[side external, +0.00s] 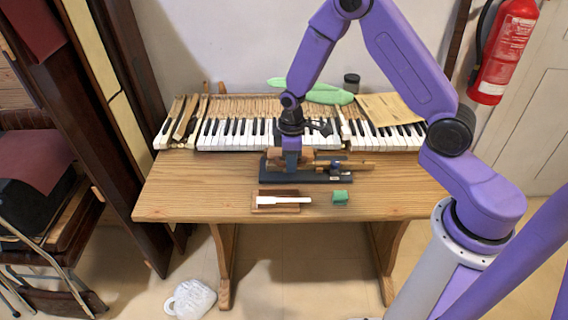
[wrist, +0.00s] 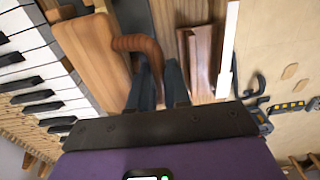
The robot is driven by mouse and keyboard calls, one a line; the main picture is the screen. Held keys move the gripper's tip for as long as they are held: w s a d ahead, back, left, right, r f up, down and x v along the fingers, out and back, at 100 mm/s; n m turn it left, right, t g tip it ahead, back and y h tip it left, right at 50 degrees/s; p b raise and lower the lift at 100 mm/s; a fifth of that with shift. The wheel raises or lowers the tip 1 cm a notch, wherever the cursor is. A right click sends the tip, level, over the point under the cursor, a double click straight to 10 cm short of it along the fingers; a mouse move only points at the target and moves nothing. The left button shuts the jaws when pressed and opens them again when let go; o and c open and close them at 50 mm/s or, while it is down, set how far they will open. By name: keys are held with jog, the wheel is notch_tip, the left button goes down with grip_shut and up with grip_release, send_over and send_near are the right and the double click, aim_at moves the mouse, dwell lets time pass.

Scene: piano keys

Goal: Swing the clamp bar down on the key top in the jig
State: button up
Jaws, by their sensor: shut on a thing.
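My gripper (side external: 291,160) is down at the jig (side external: 325,179), a dark base with wooden parts on the table. In the wrist view my gripper (wrist: 160,80) has its two dark fingers shut on a brown, curved bar (wrist: 136,43), which looks like the clamp bar or its handle. The bar bends over beside a light-brown wooden block (wrist: 95,60). The fingers and bar hide part of the jig, and I cannot make out a key top in it. A long white key piece (side external: 290,200) lies at a reddish-brown wooden holder (side external: 265,208) in front of the jig.
A small green block (side external: 340,198) sits right of the holder. The piano keyboard (side external: 235,135) runs behind the jig, with a green cloth (side external: 325,94), a dark jar (side external: 351,82) and a tan sheet (side external: 390,109) on it. The table's front left (side external: 190,195) is clear.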

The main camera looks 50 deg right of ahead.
jog(key=shift+f, duration=0.1)
jog(key=shift+s+a+f, duration=0.1)
jog(key=shift+f, duration=0.35)
jog(key=shift+s+a+f, duration=0.1)
jog(key=shift+f, duration=0.35)
jog(key=o, duration=0.7)
jog(key=shift+r, duration=0.15)
jog(key=shift+r, duration=2.9)
